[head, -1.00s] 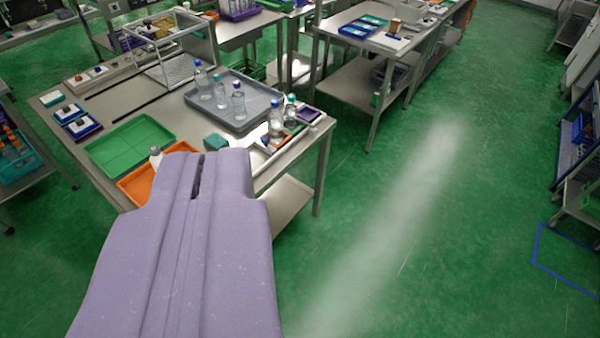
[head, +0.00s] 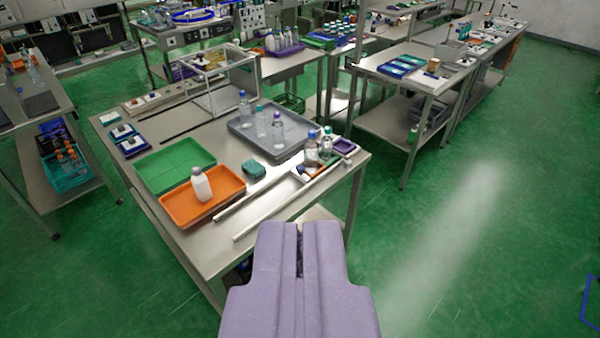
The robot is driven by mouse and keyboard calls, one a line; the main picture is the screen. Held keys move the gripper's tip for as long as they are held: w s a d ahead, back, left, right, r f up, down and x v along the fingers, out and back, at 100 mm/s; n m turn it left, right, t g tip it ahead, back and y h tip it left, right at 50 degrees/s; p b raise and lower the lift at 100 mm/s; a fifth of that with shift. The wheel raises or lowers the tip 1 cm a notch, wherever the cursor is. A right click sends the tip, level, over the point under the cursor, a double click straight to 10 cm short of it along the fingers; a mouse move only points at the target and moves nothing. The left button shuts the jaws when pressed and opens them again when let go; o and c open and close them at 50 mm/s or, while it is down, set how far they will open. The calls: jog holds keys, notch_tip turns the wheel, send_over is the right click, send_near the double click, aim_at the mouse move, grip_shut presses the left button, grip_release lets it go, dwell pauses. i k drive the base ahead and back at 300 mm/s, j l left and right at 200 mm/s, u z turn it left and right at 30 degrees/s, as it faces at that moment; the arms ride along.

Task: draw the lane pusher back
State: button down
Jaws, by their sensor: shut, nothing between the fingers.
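The steel work table (head: 215,252) stands ahead on the left. Two pale parallel rails, a near rail (head: 285,208) and a far rail (head: 250,199), form a lane along its near right side. I cannot clearly make out a lane pusher; small coloured parts and bottles (head: 312,148) crowd the lane's far end. My gripper (head: 300,226) is shut and empty, at the bottom middle of the view. In the picture it lies just below the near rail, apart from it, and it hides part of the table's front edge.
An orange tray (head: 232,187) with a white bottle (head: 201,184), a green tray (head: 160,172), a teal block (head: 253,168) and a grey tray (head: 290,140) with clear bottles (head: 261,122) occupy the table. The green floor (head: 480,240) at right is open.

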aim_at(300, 172)
jog(key=i, duration=2.65)
